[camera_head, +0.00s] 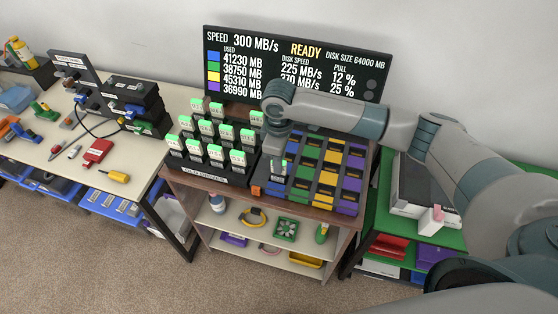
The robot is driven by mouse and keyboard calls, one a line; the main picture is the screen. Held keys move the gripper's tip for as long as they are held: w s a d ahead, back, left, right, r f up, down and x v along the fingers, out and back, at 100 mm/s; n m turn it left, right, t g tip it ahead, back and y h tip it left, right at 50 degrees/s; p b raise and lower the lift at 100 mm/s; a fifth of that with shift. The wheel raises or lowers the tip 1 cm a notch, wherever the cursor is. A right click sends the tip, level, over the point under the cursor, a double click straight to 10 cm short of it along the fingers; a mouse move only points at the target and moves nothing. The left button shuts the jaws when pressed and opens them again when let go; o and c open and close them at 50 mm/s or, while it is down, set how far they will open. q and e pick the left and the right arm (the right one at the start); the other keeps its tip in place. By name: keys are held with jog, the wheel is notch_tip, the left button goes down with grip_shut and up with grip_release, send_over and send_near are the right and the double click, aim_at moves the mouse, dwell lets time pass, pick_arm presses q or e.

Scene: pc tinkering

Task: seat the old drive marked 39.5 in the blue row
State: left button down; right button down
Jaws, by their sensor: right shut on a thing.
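The slot board (313,196) on the wooden bench has blue, green, yellow and purple rows. The blue row (273,189) is the leftmost and is partly hidden by my right arm. My right gripper (279,165) points down over the front part of the blue row. It is shut on a small pale drive (278,170), whose marking I cannot read. I cannot tell whether the drive touches a slot. The rack of old drives (214,175), left of the board, holds several upright drives with green tops; their numbers are too small to read. My left gripper is not in view.
A display (297,61) behind the board reads READY, 300 MB/s. A small orange item (256,190) sits between rack and board. A tool table (75,165) stands left, and a green-topped table (403,232) stands right.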

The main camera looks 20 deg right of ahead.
jog(key=shift+f, duration=0.2)
dwell(0.4)
jog(key=c, duration=2)
grip_release()
jog(key=shift+o, duration=0.4)
jog(key=o, duration=0.5)
notch_tip(320, 180, up, 7)
jog(key=p, duration=0.7)
jog(key=shift+f, duration=0.15)
jog(key=shift+r+p, duration=0.55)
jog(key=shift+r, duration=0.1)
